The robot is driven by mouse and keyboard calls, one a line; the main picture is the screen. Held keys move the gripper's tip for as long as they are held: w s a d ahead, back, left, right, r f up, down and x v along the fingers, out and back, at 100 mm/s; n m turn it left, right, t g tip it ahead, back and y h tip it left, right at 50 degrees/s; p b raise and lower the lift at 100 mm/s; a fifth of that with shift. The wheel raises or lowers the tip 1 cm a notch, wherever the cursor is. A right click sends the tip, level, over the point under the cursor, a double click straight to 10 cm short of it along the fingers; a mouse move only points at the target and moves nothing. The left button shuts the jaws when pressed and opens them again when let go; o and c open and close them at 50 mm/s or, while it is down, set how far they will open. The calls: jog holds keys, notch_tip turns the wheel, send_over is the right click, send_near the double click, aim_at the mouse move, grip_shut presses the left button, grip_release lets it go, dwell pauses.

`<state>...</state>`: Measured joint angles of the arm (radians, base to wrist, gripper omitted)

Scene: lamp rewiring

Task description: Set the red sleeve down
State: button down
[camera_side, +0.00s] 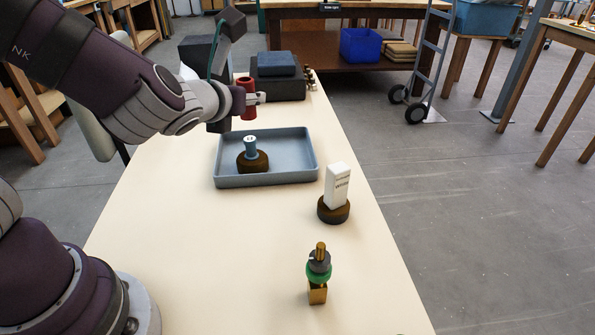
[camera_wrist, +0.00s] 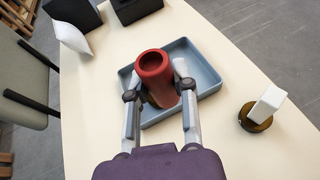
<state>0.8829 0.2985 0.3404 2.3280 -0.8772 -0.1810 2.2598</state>
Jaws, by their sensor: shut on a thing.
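The red sleeve (camera_side: 246,97) is a hollow red tube, held upright in the air above the far edge of the blue-grey tray (camera_side: 228,181). My gripper (camera_side: 250,98) is shut on it; in the wrist view the two fingers (camera_wrist: 158,88) hold the sleeve (camera_wrist: 153,66) from both sides, with its open top towards the camera. The tray also shows in the wrist view (camera_wrist: 206,76). In the tray stands a light-blue peg (camera_side: 250,145) on a round dark base (camera_side: 252,162). The sleeve and fingers hide the peg in the wrist view.
A white block on a round dark base (camera_side: 336,188) stands right of the tray. A brass, green and black lamp part (camera_side: 318,272) stands nearer. Dark boxes (camera_side: 277,78) stand at the table's far end. The table (camera_side: 200,255) is clear in front of the tray.

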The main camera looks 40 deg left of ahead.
jog(key=shift+n+g, duration=0.3)
jog(key=s+a+f, duration=0.2)
jog(key=a+f, duration=0.2)
jog(key=a, duration=0.1)
jog(key=s+a+f, duration=0.3)
jog(key=a+f, duration=0.2)
jog(key=a, duration=0.1)
jog(key=s+a+f, duration=0.3)
jog(key=a+f, duration=0.2)
jog(key=a, duration=0.1)
jog(key=shift+a, duration=0.45)
send_over(194, 147)
jog(key=shift+s+d+f, duration=0.2)
jog(key=shift+s+f, duration=0.1)
jog(key=shift+f, duration=0.4)
jog(key=shift+w+a+f+y, duration=0.1)
jog(key=shift+w+f+y, duration=0.05)
jog(key=shift+f, duration=0.75)
jog(key=shift+w+a+f+y, duration=0.1)
jog(key=shift+f+y, duration=0.05)
jog(key=shift+f, duration=0.7)
jog(key=shift+f, duration=0.15)
jog(key=c, duration=0.9)
grip_release()
